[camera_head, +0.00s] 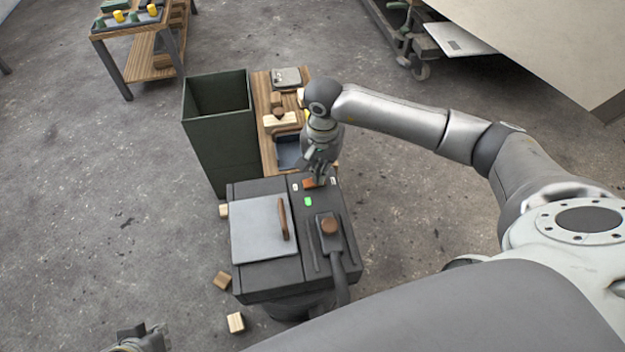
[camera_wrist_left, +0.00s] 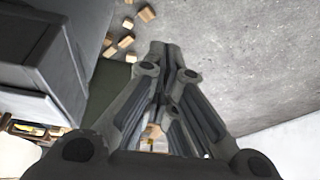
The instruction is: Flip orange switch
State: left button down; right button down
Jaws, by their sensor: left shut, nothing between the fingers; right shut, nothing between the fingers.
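The orange switch (camera_head: 309,184) is a small rocker on the top of a dark grey machine (camera_head: 265,285), near its far edge in the head view. My right gripper (camera_head: 319,180) is shut and empty, pointing down with its fingertips at or just above the right part of the switch. The fingers partly cover it, and I cannot tell whether they touch it. My left gripper (camera_wrist_left: 166,50) is shut and empty in the left wrist view, away from the switch. A piece of it shows at the bottom left edge of the head view.
The machine top also has a green button (camera_head: 308,201), a lever with a brown knob (camera_head: 329,225) and a grey lid (camera_head: 262,228) with a wooden handle. A dark green bin (camera_head: 218,130) and a wooden bench (camera_head: 266,95) stand behind. Loose wood blocks (camera_head: 236,322) lie on the floor.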

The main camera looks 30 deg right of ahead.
pick_arm(q)
jog(key=shift+w+d+r+t+b, duration=0.15)
jog(key=shift+w+t, duration=0.1)
jog(key=shift+w, duration=0.25)
jog(key=shift+w+d+f+t+b, duration=0.1)
jog(key=shift+w+d+t+b, duration=0.15)
jog(key=shift+w, duration=0.2)
jog(key=shift+w+d+r+t+b, duration=0.1)
jog(key=shift+w+t, duration=0.2)
jog(key=shift+w, duration=0.2)
pick_arm(e)
jog(key=shift+f, duration=0.6)
